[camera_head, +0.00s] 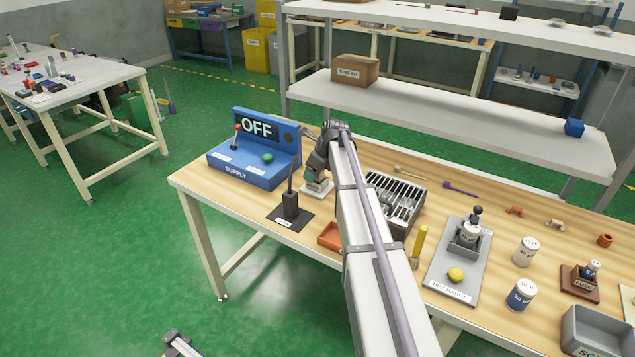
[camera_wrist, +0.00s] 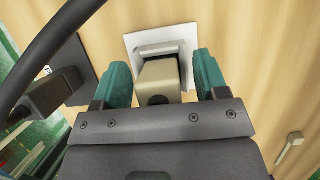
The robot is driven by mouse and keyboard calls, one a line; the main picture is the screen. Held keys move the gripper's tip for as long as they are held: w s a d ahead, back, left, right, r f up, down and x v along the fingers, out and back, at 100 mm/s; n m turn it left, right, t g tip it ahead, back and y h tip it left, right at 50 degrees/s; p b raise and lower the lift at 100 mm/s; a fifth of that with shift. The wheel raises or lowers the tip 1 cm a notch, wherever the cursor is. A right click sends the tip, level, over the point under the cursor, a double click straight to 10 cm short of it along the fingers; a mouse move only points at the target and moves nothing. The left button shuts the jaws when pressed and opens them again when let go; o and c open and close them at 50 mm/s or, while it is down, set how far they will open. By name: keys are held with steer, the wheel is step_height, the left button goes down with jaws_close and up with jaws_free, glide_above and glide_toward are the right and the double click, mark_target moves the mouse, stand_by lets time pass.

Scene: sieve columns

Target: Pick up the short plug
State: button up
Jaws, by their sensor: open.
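A beige block (camera_wrist: 160,80), likely the short plug, stands at a grey holder on a white plate (camera_wrist: 178,42) in the wrist view. My gripper (camera_wrist: 161,68) is open, with one teal finger on each side of the block. Gaps show between the fingers and the block, and the block looks unheld. In the head view my gripper (camera_head: 322,164) is low over the white plate (camera_head: 316,190), right of the blue supply box, and my arm hides much of this spot.
A black plug (camera_head: 291,203) with an upright cable stands on a dark plate close left; it also shows in the wrist view (camera_wrist: 48,97). The blue supply box (camera_head: 243,172) reads OFF. An orange tray (camera_head: 329,236) and a slotted rack (camera_head: 398,198) lie to the right.

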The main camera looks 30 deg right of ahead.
steer(key=c, duration=1)
steer(key=shift+r, duration=0.15)
